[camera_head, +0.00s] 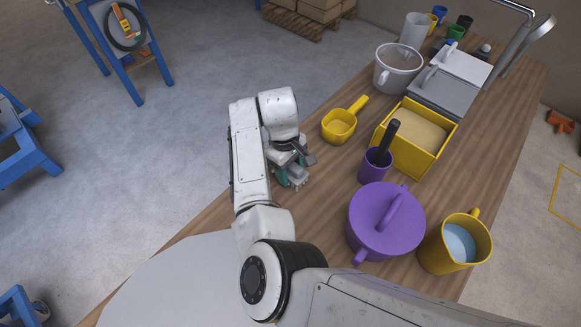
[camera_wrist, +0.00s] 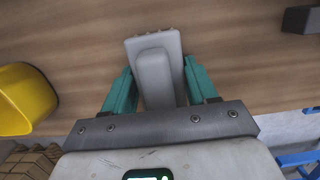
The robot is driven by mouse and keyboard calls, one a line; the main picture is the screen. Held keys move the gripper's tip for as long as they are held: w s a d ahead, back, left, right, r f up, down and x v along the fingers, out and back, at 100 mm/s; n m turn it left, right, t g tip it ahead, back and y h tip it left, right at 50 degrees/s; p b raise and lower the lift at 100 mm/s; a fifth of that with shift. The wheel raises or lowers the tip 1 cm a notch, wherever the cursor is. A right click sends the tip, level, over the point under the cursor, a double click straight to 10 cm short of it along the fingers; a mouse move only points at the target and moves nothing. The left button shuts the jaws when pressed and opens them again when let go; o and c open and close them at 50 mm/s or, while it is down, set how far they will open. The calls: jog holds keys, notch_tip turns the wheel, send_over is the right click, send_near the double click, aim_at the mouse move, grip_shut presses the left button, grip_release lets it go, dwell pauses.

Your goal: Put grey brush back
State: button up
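The grey brush (camera_wrist: 155,70) is a pale grey block with a raised rounded handle, and a little bristle edge shows at its far end. In the wrist view it sits between the two teal fingers of my gripper (camera_wrist: 158,64). The fingers appear to touch both of its sides, so my gripper looks shut on it. In the head view my gripper (camera_head: 290,176) points down at the left edge of the wooden table, and part of the brush (camera_head: 297,181) shows below it. Whether the brush rests on the table is hard to tell.
A yellow scoop (camera_head: 338,127) lies nearby on the table (camera_head: 333,178). A purple cup (camera_head: 373,169) with a dark-handled tool, a yellow box (camera_head: 424,151), a purple lidded pot (camera_head: 370,238) and a yellow jug (camera_head: 436,257) stand beyond. A dark block (camera_wrist: 302,19) is at the wrist view's upper right.

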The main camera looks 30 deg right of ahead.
jog(key=o, duration=0.5)
jog(key=shift+c, duration=0.2)
jog(key=r, duration=0.4)
jog(key=w+r, duration=0.1)
jog(key=r, duration=0.7)
jog(key=shift+w+a+r, duration=0.1)
jog(key=shift+w+a, duration=0.25)
